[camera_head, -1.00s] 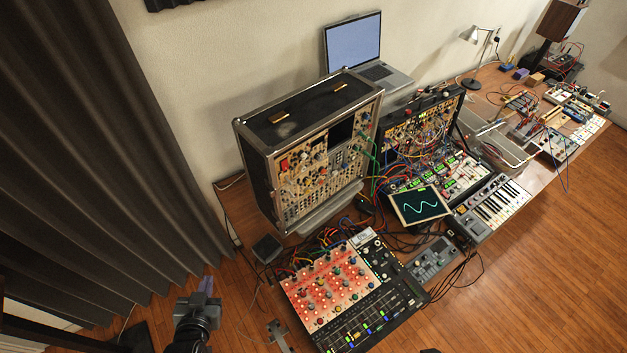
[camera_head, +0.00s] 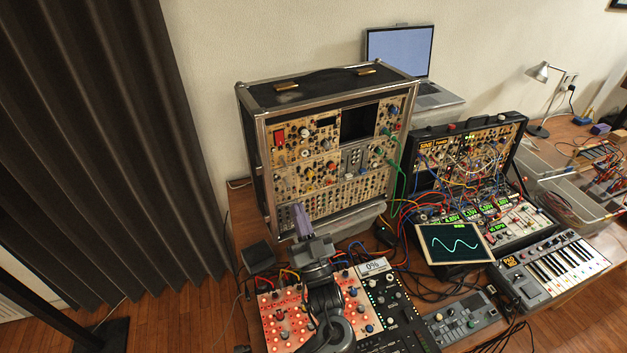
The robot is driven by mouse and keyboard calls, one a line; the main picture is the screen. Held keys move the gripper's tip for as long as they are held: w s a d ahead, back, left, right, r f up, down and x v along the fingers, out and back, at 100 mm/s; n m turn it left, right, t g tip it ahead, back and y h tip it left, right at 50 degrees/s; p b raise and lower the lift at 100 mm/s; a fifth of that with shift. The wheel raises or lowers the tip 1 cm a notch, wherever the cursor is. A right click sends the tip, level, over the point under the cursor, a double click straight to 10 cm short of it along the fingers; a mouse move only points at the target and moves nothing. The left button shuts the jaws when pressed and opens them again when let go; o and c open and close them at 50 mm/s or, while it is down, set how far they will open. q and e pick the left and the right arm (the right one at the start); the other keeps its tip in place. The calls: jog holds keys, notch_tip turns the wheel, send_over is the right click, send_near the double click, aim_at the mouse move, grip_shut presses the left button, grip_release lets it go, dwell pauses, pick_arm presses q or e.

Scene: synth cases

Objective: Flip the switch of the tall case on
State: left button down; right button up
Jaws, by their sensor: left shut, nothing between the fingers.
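The tall case (camera_head: 330,190) stands upright at the back of the desk, its panel full of knobs and jacks facing me. A red switch (camera_head: 280,137) sits at the upper left of its panel; whether it is on or off is too small to tell. My left gripper (camera_head: 297,208) is shut and empty, its purple-grey fingers pointing up in front of the case's lower left part, below the red switch. I cannot tell whether the fingertips touch the panel. My right gripper is not in view.
The red-lit panel (camera_head: 280,315) lies under my left arm. A tablet with a wave (camera_head: 455,243), a keyboard (camera_head: 550,265) and a cabled lower case (camera_head: 470,170) stand to the right. Green cables (camera_head: 396,165) hang at the tall case's right side. A laptop (camera_head: 400,55) is behind.

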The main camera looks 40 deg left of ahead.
pick_arm(q)
jog(key=w+r+n+b, duration=0.1)
jog(key=w+r+n+g+y+b, duration=0.1)
jog(key=b, duration=0.1)
jog(key=shift+w+d+r+n+g+y, duration=0.1)
jog(key=shift+d+r+n+g+y, duration=0.1)
jog(key=shift+d+n+g+y, duration=0.15)
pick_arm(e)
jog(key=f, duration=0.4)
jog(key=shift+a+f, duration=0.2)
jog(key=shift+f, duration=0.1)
pick_arm(q)
jog(key=shift+r, duration=0.1)
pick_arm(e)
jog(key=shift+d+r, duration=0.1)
